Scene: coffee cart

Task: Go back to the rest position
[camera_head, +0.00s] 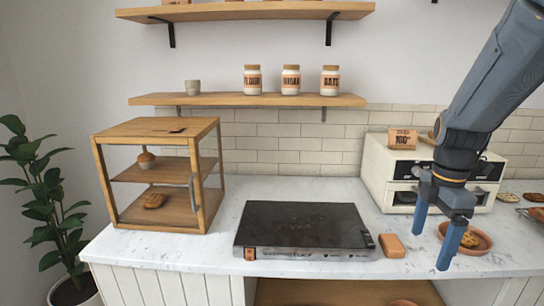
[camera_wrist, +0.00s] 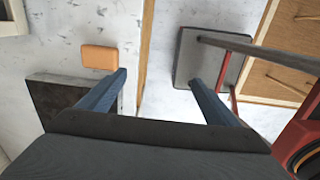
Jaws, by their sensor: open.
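My gripper (camera_head: 432,236) hangs at the right in the head view, pointing down. Its two blue fingers are apart with nothing between them. It is above the counter's front area, in front of a terracotta plate (camera_head: 483,243) with a cookie (camera_head: 468,239) on it; one finger partly covers the plate. In the wrist view, my gripper (camera_wrist: 157,84) also shows open and empty. An orange block (camera_head: 392,246) lies on the counter left of the fingers; it also shows in the wrist view (camera_wrist: 99,56).
A dark warming plate (camera_head: 305,226) lies mid-counter. A wooden display case (camera_head: 150,216) stands left, holding pastries. A white oven (camera_head: 378,168) stands behind my gripper. Shelves (camera_head: 240,99) with jars hang on the wall. The wrist view shows a dark-seated stool (camera_wrist: 192,60) at the right.

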